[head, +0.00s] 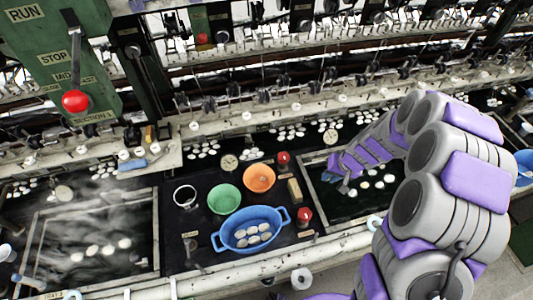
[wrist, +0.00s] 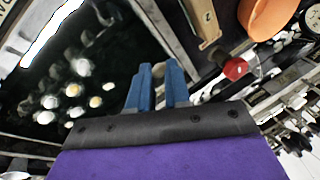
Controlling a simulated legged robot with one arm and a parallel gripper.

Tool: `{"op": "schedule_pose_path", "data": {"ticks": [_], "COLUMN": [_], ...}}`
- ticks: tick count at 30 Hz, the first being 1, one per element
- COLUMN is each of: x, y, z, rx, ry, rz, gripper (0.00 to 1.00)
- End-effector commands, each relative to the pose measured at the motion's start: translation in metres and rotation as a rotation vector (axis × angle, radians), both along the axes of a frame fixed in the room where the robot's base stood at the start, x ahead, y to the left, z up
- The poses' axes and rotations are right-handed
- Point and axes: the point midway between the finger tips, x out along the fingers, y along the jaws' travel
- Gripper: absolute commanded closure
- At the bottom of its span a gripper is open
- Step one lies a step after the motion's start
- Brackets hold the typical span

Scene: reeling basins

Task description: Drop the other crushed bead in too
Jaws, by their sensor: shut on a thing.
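My gripper (wrist: 157,88) has blue fingers. They are shut on a small pale piece (wrist: 158,72) that shows between their tips; it may be a crushed bead, but too little of it is visible to tell its shape. In the head view my gripper (head: 340,182) is over the left part of the right dark basin, and the piece cannot be made out there. A blue two-handled tub (head: 226,243) with several whitish oval pieces, a green bowl (head: 224,199) and an orange bowl (head: 260,178) stand to the left. No other crushed bead can be clearly identified.
Several pale ovals (wrist: 74,90) float in the dark water of the right basin. A red-topped object (head: 304,215) and a tan block (head: 294,190) stand between the bowls and that basin. A steaming basin (head: 95,245) lies left. Reeling machinery runs along the back.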

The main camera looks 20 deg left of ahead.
Motion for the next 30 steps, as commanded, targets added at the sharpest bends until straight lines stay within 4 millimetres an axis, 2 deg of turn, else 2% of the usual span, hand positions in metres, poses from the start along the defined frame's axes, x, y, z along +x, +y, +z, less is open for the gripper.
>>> {"op": "schedule_pose_path", "data": {"ticks": [1, 6, 9, 12, 15, 20, 30], "x": [0.0, -0.004, -0.008, -0.015, -0.02, -0.023, -0.023], "y": [0.029, 0.113, 0.152, 0.18, 0.196, 0.208, 0.214], "z": [-0.001, 0.014, 0.028, 0.038, 0.044, 0.046, 0.017], "rx": [-0.004, -0.007, -0.003, 0.001, 0.006, 0.007, 0.001], "ry": [-0.002, -0.001, -0.003, -0.003, -0.002, 0.0, 0.001], "rz": [0.04, 0.132, 0.174, 0.206, 0.226, 0.236, 0.236], "gripper": [0.9, 0.9, 0.9, 0.9, 0.9, 0.9, 0.9]}}
